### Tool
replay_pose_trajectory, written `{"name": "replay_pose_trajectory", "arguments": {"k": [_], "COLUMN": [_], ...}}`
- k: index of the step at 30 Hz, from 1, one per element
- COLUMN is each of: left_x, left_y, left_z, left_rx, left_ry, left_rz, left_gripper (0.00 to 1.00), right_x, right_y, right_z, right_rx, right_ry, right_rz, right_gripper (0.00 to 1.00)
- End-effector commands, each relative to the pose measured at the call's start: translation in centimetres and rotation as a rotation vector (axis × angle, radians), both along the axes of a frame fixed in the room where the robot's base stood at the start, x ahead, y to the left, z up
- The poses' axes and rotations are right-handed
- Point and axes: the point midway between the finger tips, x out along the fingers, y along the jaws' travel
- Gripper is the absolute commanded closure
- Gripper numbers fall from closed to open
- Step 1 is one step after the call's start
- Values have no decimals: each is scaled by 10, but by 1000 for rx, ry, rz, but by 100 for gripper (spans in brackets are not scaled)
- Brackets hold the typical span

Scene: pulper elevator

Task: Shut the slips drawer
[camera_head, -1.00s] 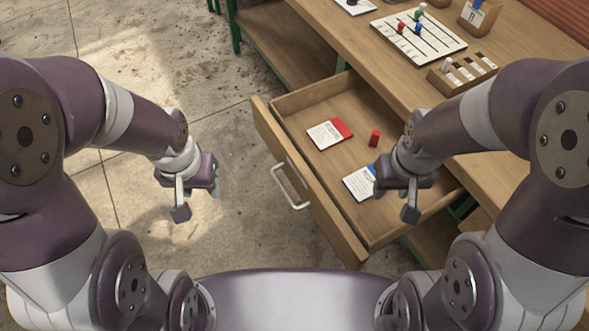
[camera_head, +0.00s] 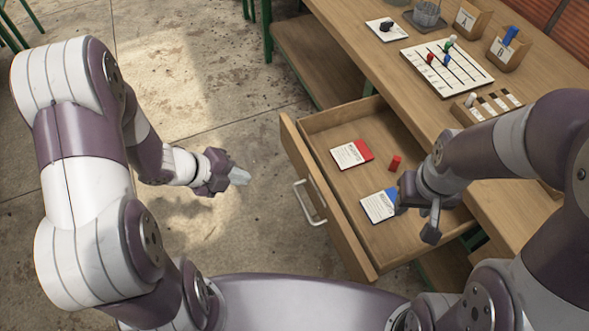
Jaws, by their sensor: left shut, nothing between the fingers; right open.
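The slips drawer (camera_head: 330,215) stands pulled out from the wooden bench, with a light metal handle (camera_head: 308,203) on its front. Inside lie a red-cornered slip (camera_head: 347,155), a blue-cornered slip (camera_head: 377,207) and a small red peg (camera_head: 395,163). My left gripper (camera_head: 240,176) is shut and empty, over the floor to the left of the drawer front, apart from the handle. My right gripper (camera_head: 418,222) is open, above the drawer's right part, and hides part of the blue-cornered slip's right edge and the drawer.
The bench top (camera_head: 375,60) holds a board with coloured pegs (camera_head: 470,80), a slotted tray (camera_head: 465,112), card holders (camera_head: 507,55) and a grey cup (camera_head: 427,14). The concrete floor (camera_head: 190,60) left of the drawer is clear.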

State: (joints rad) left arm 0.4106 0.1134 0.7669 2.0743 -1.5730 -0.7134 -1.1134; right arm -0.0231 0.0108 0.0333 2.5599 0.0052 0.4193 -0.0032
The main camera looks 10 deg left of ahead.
Motion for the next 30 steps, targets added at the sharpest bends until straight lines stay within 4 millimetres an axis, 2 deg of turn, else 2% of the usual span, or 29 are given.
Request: {"name": "replay_pose_trajectory", "arguments": {"k": [1, 2, 5, 8, 20, 24, 30], "left_x": [-1, -3, -2, 2, 33, 45, 53], "left_y": [-11, -15, -22, -29, -83, -103, -116], "left_z": [8, 11, 11, 1, -58, -54, -54], "left_rx": [-11, -18, -14, -11, -10, -10, -9], "left_ry": [-74, -105, -154, -154, -151, -154, -153], "left_rz": [-123, -172, -226, -230, -227, -226, -222], "left_gripper": [100, 100, 100, 100, 100, 100, 100], "right_x": [0, 0, 0, 0, 0, 0, 0], "right_y": [0, 0, 0, 0, 0, 0, 0], "right_z": [-1, -1, -3, -8, -33, -32, -32], "right_rx": [0, 0, 0, 0, 0, 0, 0], "right_ry": [0, 0, 0, 0, 0, 0, 0], "right_rz": [0, 0, 0, 0, 0, 0, 0], "right_gripper": [57, 57, 57, 57, 57, 57, 57]}}
